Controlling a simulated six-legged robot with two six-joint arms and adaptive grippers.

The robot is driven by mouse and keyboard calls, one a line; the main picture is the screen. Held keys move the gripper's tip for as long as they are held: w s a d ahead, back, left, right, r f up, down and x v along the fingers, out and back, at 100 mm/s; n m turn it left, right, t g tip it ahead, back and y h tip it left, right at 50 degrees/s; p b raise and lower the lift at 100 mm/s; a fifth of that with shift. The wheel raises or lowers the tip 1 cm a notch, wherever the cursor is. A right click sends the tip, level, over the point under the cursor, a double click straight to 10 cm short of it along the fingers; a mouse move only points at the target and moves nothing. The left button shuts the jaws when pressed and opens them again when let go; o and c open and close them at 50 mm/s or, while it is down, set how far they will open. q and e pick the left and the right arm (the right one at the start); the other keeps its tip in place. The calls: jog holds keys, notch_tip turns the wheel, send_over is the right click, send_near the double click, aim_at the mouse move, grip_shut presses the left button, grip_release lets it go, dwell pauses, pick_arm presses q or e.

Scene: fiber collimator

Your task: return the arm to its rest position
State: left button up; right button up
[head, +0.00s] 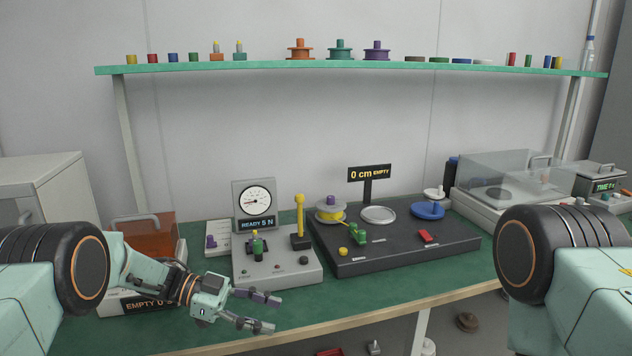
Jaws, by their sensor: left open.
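My left gripper (268,312) is at the lower left, near the front edge of the green bench. Its two fingers point right, are spread apart and hold nothing. It is in front of a grey test station with a round dial (255,198) reading "READY 5 N". My left arm comes in from the left edge. On the right only a large part of my right arm (565,265) shows; its gripper is out of view.
A yellow lever (300,215) stands upright behind my gripper. A shelf (270,65) runs above.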

pick_arm(q)
jog(key=s+a+f+n+t+y+b, duration=0.1)
jog(key=s+a+f+n+t+y, duration=0.1)
jog(key=s+f+n+t+y, duration=0.4)
jog(key=s+a+f+n+t+y, duration=0.1)
jog(key=s+f+n+t+y, duration=0.15)
jog(key=s+f+n, duration=0.6)
jog(key=s+a+f+n+g+y, duration=0.2)
jog(key=s+a, duration=0.1)
jog(key=s, duration=0.5)
jog(key=s+a+f+n+g+y, duration=0.2)
jog(key=s+a+g, duration=0.1)
jog(key=s, duration=0.6)
jog(key=s+a+f+n+g+y, duration=0.2)
jog(key=s+a, duration=0.1)
jog(key=s, duration=0.6)
jog(key=shift+a+f+b, duration=0.15)
jog(key=shift+a+b, duration=0.15)
jog(key=shift+a, duration=0.05)
jog(key=shift+g, duration=0.25)
jog(key=shift+s+d, duration=0.1)
